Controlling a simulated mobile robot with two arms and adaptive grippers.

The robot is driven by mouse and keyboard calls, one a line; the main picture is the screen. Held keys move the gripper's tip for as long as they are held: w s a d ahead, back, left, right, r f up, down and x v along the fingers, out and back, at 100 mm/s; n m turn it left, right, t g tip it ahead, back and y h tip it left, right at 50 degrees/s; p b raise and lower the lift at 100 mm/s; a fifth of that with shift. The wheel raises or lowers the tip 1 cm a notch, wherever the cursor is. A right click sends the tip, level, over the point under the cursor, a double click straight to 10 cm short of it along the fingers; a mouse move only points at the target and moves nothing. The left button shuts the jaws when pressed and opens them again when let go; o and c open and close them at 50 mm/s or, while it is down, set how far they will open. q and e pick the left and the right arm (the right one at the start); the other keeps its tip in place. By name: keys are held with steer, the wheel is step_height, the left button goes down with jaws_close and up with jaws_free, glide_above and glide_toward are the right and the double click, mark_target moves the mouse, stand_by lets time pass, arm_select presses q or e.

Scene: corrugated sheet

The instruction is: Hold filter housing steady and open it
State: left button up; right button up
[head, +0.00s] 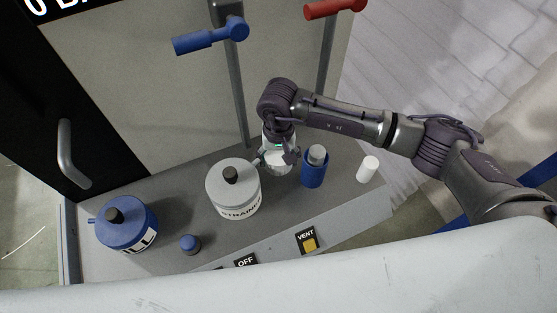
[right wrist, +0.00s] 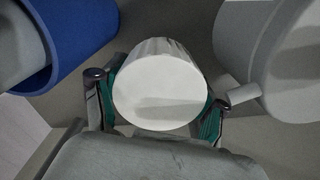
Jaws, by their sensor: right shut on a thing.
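A pale upright cylinder with a round white top, which looks like the filter housing (head: 280,167), stands on the grey bench between the strainer pot and a blue cup. My right gripper (head: 276,157) reaches down over it and is shut on it. In the right wrist view the white top of the filter housing (right wrist: 160,95) fills the space between the green-padded fingers of my right gripper (right wrist: 157,92), one finger on each side. The gripper and wrist hide part of the housing in the head view. My left gripper is not in view.
The white strainer pot (head: 232,190) with a black knob stands close on the left. The blue cup (head: 314,168) with a grey insert is close on the right. A white cylinder (head: 367,169), small blue knob (head: 190,244) and blue pot (head: 128,222) share the bench (head: 280,220).

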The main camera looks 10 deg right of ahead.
step_height(320, 180, down, 3)
steer(key=shift+f+p, duration=0.1)
steer(key=shift+p, duration=0.25)
steer(key=shift+f+b, duration=0.15)
steer(key=shift+b, duration=0.15)
steer(key=o, duration=1.3)
